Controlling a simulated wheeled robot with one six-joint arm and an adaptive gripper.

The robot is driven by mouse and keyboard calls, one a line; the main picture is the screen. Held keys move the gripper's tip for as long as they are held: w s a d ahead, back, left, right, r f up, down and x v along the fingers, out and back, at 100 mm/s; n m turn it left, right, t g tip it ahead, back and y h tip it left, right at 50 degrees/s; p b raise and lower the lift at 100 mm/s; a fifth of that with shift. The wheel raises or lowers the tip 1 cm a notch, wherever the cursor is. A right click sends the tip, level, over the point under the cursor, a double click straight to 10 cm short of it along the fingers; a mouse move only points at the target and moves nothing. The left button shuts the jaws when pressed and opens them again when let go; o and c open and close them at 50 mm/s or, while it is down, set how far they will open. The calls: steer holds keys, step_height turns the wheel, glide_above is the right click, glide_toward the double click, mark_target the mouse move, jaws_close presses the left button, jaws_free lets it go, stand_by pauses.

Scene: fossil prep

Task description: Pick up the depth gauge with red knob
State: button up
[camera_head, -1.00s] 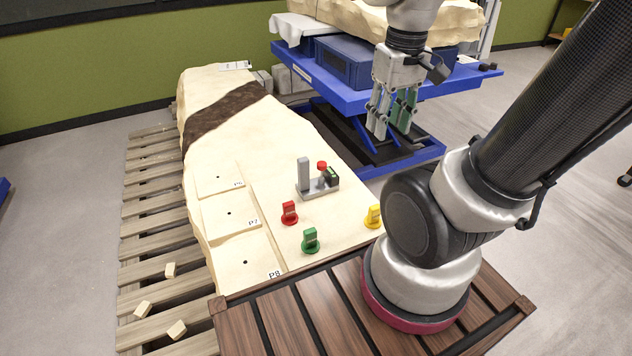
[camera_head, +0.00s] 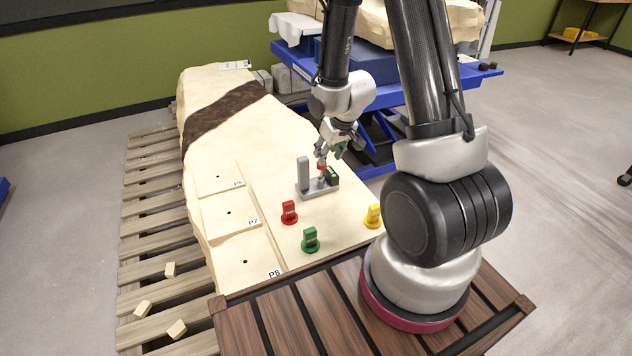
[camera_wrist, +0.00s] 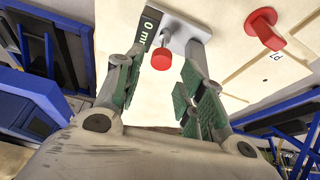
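The depth gauge (camera_head: 304,188) stands on the pale slab. It has a grey base, a tall grey post, a dark display block and a red knob (camera_head: 321,167). My gripper (camera_head: 330,153) is just above the knob, fingers pointing down. In the wrist view my gripper (camera_wrist: 164,75) is open, with green-padded fingers spread to either side. The red knob (camera_wrist: 161,60) shows in the gap between them, apparently untouched. The gauge's display (camera_wrist: 148,28) reads partly "0 m", and part of it is hidden behind the left finger.
A red peg (camera_head: 289,213), a green peg (camera_head: 310,241) and a yellow peg (camera_head: 373,216) stand on the slab (camera_head: 335,235) near the gauge. Marked squares lie to the left. A blue lift table (camera_head: 345,97) is behind. Slab around the gauge is mostly clear.

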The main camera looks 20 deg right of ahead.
steer(key=x, duration=0.7)
steer(key=shift+w+a, duration=0.25)
jaws_close()
